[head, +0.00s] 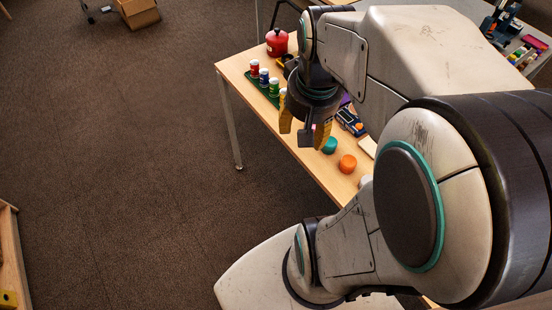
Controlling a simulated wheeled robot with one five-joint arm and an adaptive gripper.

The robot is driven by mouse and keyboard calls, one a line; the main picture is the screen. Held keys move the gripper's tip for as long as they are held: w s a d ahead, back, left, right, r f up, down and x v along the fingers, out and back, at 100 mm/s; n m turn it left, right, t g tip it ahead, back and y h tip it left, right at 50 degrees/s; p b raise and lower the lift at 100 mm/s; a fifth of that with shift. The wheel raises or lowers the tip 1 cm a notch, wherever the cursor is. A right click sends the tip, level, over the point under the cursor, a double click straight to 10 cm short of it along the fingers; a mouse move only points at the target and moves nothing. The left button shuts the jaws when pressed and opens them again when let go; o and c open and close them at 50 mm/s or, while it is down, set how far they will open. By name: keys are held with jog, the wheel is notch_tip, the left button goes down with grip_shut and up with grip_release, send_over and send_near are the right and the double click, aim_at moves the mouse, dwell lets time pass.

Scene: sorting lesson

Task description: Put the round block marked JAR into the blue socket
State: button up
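A dark green board (258,84) near the table's left edge carries a row of small cylinders with white tops, including a red one (254,67), a blue one (264,77) and a green one (274,87). A teal round block (330,145) and an orange round block (347,164) sit on the near part of the table. No JAR marking is legible, and I cannot tell which piece is the blue socket. My gripper (303,138) hangs above the table with its yellow fingers spread apart. A grey part shows between them; I see nothing held. My arm hides much of the table.
The wooden table (311,171) has a bare strip along its left edge. A red canister (277,42) stands at its far end. A blue device (350,121) and a white item (368,146) lie right of my gripper. Open carpet (130,160) fills the left.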

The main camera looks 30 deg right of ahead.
jog(key=s+a+n+t+y, duration=0.1)
jog(key=s+a+n, duration=0.2)
jog(key=a, duration=0.6)
jog(key=shift+s+f+n, duration=0.3)
jog(key=shift+f+n, duration=0.15)
jog(key=shift+n, duration=0.85)
notch_tip(320, 180, up, 6)
jog(key=p, duration=0.5)
